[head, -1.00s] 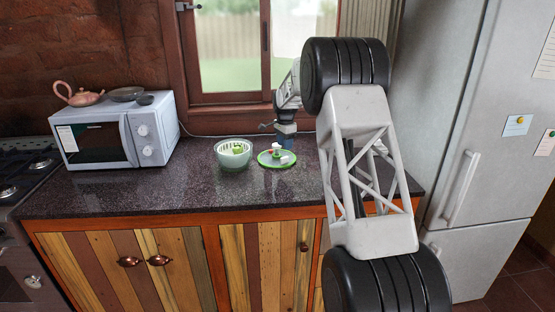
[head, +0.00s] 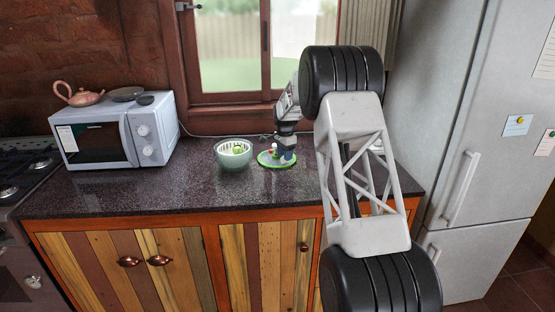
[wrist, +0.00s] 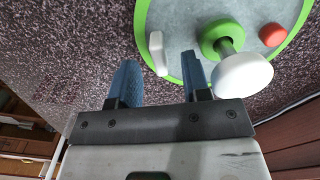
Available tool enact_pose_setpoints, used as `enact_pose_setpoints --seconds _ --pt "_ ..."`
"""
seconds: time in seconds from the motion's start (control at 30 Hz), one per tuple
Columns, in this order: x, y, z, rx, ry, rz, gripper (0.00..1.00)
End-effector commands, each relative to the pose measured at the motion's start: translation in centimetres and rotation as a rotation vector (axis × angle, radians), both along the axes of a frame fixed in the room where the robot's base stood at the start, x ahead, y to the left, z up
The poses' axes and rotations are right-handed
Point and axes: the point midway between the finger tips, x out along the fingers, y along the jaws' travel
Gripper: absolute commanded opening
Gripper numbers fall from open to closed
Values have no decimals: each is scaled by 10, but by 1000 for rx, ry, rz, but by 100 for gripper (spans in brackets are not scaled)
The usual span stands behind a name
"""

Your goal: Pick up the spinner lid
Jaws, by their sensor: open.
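The spinner lid (head: 265,161) is a round, green-rimmed disc with a grey top. It lies on the dark counter to the right of the spinner bowl (head: 234,163). In the wrist view the lid (wrist: 190,18) carries a white knob (wrist: 243,75) on a stem with a green ring, a red button (wrist: 272,35) and a small white upright tab (wrist: 157,53). My gripper (head: 285,157) is over the lid's right side. In the wrist view its blue fingers (wrist: 158,68) are apart, with the white tab near the gap between them. I cannot tell whether they touch it.
A microwave (head: 118,130) with a teapot (head: 78,95) on top stands at the left. The window (head: 235,60) is behind the counter and the fridge (head: 455,130) is at the right. The counter (head: 130,190) in front of the bowl is clear.

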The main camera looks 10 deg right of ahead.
Motion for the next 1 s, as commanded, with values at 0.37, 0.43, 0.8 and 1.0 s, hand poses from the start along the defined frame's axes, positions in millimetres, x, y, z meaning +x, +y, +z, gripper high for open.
enact_pose_setpoints --seconds 0.37,0.43,0.8,1.0 --pt "0 0 -16 0 1 0 44" --pt "0 0 -16 0 1 0 44" --pt "0 0 -16 0 1 0 36" --pt "0 0 -16 0 1 0 5"
